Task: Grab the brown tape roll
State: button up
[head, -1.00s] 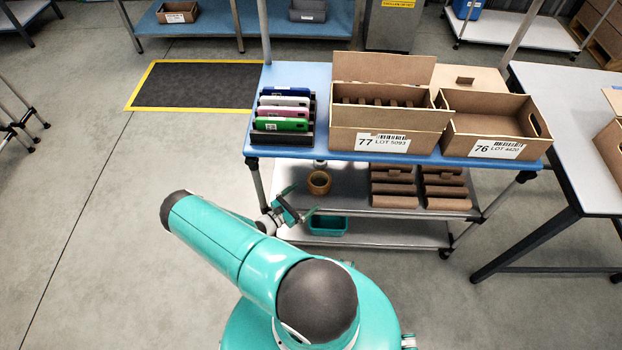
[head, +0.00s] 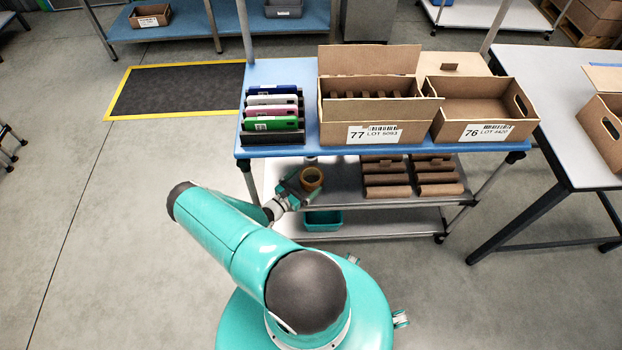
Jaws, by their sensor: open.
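The brown tape roll (head: 311,179) sits on the middle shelf of the cart, near its left end, under the blue top. Its hole faces up towards the camera. My gripper (head: 298,184) is open at the left side of the roll, level with the shelf in the picture. One finger shows behind the roll's left edge and the other in front of it. I cannot tell whether either finger touches the roll.
The blue cart top (head: 285,148) overhangs the shelf. Brown cartons (head: 387,180) lie on the shelf to the right. A teal bin (head: 323,221) is on the bottom shelf. Carton 77 (head: 374,132), carton 76 (head: 486,132) and coloured cases (head: 272,111) stand on top.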

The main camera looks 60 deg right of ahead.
aim_at(318, 170)
jog(key=x, duration=0.4)
jog(key=shift+d+f, duration=0.25)
jog(key=c, duration=0.9)
jog(key=shift+w+r, duration=0.1)
